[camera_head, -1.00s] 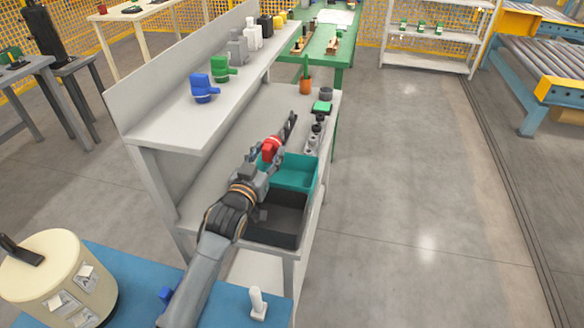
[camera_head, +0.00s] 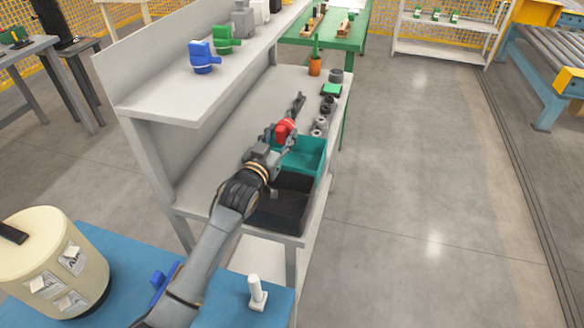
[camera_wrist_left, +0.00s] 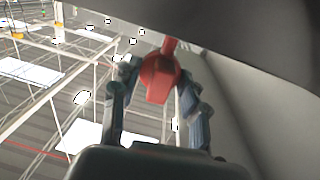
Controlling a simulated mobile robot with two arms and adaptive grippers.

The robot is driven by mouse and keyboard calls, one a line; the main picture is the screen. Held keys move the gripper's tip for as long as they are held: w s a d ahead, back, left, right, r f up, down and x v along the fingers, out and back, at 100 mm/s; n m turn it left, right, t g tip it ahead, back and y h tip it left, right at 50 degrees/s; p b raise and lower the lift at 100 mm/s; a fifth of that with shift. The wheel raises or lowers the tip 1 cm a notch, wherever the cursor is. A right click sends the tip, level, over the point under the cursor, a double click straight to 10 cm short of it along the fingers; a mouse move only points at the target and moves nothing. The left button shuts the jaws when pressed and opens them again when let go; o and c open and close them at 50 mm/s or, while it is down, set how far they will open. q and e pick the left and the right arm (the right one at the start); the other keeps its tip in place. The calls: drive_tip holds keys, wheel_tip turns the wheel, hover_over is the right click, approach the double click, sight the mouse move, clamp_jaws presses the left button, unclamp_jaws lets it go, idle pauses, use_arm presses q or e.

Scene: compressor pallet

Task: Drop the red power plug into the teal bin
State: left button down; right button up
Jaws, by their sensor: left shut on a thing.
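My left gripper (camera_head: 281,136) is shut on the red power plug (camera_head: 285,132). In the head view the plug is held near the left back edge of the teal bin (camera_head: 309,153); whether it is over the bin's opening is hard to tell. In the left wrist view the red plug (camera_wrist_left: 161,76) sits between the two dark fingers (camera_wrist_left: 156,85). The teal bin stands on the grey workbench behind a black bin (camera_head: 283,205). My arm hides part of the bins' left side. My right gripper is not in view.
A shelf (camera_head: 180,85) above the bench carries blue (camera_head: 203,57), green (camera_head: 226,40) and grey plugs. Floor to the right is clear.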

use_arm(q)
drive_tip(key=c, duration=0.7)
unclamp_jaws()
drive_tip(key=shift+o, duration=0.4)
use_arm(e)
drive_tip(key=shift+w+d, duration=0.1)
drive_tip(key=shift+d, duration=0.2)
use_arm(q)
drive_tip(key=shift+r, duration=0.1)
wheel_tip(320, 180, up, 10)
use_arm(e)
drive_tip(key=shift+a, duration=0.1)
use_arm(q)
drive_tip(key=shift+d, duration=0.15)
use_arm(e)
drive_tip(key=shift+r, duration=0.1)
